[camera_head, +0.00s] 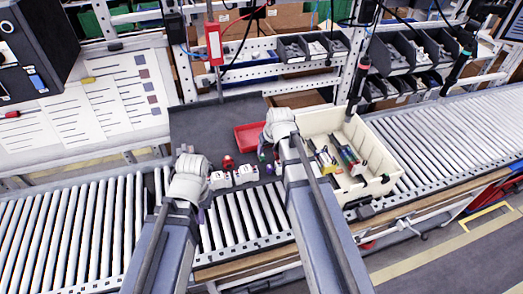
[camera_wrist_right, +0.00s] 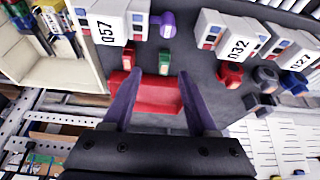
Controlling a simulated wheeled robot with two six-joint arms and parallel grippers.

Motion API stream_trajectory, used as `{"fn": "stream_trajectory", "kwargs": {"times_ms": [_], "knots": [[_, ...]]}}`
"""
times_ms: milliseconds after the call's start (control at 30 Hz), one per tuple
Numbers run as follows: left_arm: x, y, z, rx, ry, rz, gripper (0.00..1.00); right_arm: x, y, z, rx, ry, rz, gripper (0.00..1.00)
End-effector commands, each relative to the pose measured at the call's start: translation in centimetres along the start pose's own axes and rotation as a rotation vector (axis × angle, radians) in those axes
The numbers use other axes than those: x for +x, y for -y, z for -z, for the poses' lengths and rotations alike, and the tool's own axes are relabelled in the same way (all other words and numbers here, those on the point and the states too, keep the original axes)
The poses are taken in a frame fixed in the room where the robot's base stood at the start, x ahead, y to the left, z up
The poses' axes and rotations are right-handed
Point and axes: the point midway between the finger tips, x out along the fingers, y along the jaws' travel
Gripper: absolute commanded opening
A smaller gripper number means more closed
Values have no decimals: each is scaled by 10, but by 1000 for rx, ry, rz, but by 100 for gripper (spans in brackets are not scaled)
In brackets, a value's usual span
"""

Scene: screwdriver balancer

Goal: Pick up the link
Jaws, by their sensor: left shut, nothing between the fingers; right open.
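Several small coloured pieces lie on the dark grey mat (camera_wrist_right: 205,85), and I cannot tell for sure which one is the link. In the right wrist view, a green piece (camera_wrist_right: 164,60) and a dark red piece (camera_wrist_right: 128,57) lie close to my right gripper (camera_wrist_right: 159,80). Its purple fingers are spread apart with nothing held. A purple piece (camera_wrist_right: 167,24) stands beside the grey-white block marked 057 (camera_wrist_right: 102,22). In the head view, my right gripper (camera_head: 268,158) is over the mat, beside the cream crate. My left gripper (camera_head: 199,196) is shut and empty further left, its fingers mostly hidden.
A red tray (camera_head: 248,138) lies on the mat. A cream crate (camera_head: 377,149) with tools stands to its right. Blocks marked 032 (camera_wrist_right: 232,38) and 027 (camera_wrist_right: 293,52) stand near a red piece (camera_wrist_right: 229,74). Rollers (camera_head: 445,118) run along both sides; a screwdriver (camera_head: 358,82) hangs above.

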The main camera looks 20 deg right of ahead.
Motion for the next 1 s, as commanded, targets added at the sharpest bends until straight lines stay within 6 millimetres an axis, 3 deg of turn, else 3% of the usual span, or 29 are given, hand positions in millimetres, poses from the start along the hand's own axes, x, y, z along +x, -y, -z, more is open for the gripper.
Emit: {"fn": "stream_trajectory", "kwargs": {"times_ms": [433,733,1000], "knots": [[26,-2,2,-2,-1,0,0,29,0,3,-4,-9,0,59],[31,-3,2,-2,-1,0,0,34,2,4,-4,-9,0,59],[60,-5,4,3,-1,1,0,68,8,10,-4,-9,1,59]]}}
